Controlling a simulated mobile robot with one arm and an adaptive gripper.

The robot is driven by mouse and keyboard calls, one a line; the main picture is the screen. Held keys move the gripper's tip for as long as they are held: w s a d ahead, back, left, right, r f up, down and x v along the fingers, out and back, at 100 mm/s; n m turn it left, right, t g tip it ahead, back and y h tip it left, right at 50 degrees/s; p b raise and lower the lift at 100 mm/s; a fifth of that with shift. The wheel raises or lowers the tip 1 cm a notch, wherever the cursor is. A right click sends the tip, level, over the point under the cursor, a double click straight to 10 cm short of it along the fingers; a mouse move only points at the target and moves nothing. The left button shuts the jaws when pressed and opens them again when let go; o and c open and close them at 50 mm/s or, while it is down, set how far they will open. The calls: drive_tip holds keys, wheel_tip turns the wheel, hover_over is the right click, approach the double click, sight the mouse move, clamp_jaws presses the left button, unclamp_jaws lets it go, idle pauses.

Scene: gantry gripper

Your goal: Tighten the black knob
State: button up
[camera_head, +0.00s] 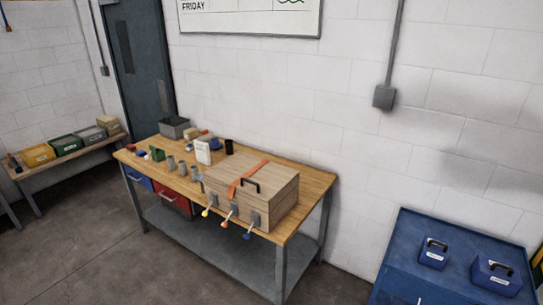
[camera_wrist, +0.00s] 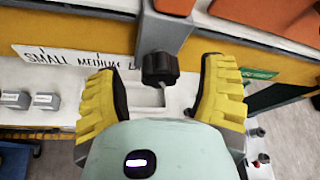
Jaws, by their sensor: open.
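The black knob (camera_wrist: 160,68) is in the upper middle of the wrist view. It is ribbed and sits at the lower end of a grey bracket (camera_wrist: 165,30). My gripper (camera_wrist: 161,80) has two yellow ribbed fingers spread wide, one left and one right of the knob, with clear gaps on both sides. The fingers do not appear to touch it. A pale slot or plate shows just below the knob. I cannot make out the black knob or my gripper in the head view.
In the wrist view, a white strip (camera_wrist: 75,58) reads "SMALL MEDIUM", with small grey blocks (camera_wrist: 45,101) at left and a green label (camera_wrist: 258,74) at right. In the head view, a wooden workbench (camera_head: 310,200) carries a wooden crate (camera_head: 265,205); a blue bench (camera_head: 405,250) stands right.

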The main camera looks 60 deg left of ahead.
drive_tip(key=v, duration=1)
drive_tip(key=shift+a, duration=0.4)
idle(0.5)
